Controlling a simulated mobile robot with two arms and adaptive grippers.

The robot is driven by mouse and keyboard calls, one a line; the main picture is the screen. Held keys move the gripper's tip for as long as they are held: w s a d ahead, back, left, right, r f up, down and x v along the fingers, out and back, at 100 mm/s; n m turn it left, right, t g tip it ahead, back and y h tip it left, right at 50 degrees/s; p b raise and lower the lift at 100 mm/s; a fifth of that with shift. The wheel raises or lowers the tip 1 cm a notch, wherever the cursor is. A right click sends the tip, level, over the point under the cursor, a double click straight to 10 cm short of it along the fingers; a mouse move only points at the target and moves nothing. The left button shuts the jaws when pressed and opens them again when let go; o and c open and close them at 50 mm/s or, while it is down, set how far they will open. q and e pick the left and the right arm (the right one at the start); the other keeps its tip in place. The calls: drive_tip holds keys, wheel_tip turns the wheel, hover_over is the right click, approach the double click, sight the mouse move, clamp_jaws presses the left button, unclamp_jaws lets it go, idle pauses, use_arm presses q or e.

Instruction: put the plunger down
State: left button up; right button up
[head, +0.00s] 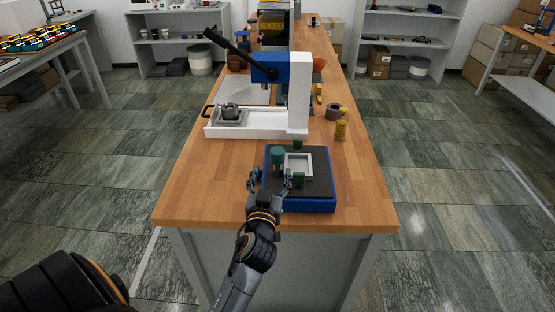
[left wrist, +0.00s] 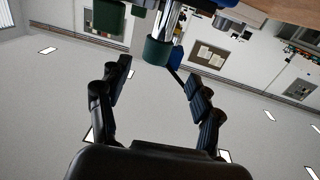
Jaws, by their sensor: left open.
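The plunger (head: 277,154) shows its green knob near the left side of a black-topped blue tray (head: 318,190) at the table's near end. In the left wrist view the plunger (left wrist: 158,51) has a green end on a shiny metal shaft. My left gripper (head: 270,180) is open at the tray's near left edge. In the wrist view its two fingers (left wrist: 160,75) are spread wide, with the green end just beyond and between the tips, apparently untouched. The plunger's lower end is hard to make out. My right gripper is not in view.
A white square frame (head: 291,163) with green blocks sits on the tray, right of the plunger. Behind stands a blue and white press (head: 298,90) with a black lever. A yellow piece (head: 341,130) and a grey ring (head: 333,112) stand behind right. The table's front corners are clear.

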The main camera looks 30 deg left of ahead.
sight(276, 158)
use_arm(q)
drive_tip(key=x, duration=0.3)
drive_tip(key=shift+d+r, duration=0.1)
drive_tip(key=shift+w+p, duration=0.35)
drive_tip(key=shift+w, duration=0.05)
drive_tip(key=shift+w+a+r, duration=0.2)
drive_tip(key=shift+w+a, duration=0.1)
drive_tip(key=shift+w, duration=0.05)
drive_tip(key=p+x, duration=0.1)
drive_tip(key=x, duration=0.2)
drive_tip(key=shift+w+p, duration=0.25)
drive_tip(key=shift+p, duration=0.1)
drive_tip(key=shift+w+a, duration=0.2)
drive_tip(key=shift+w, duration=0.15)
drive_tip(key=shift+c, duration=1.3)
drive_tip(key=c, duration=0.7)
clamp_jaws()
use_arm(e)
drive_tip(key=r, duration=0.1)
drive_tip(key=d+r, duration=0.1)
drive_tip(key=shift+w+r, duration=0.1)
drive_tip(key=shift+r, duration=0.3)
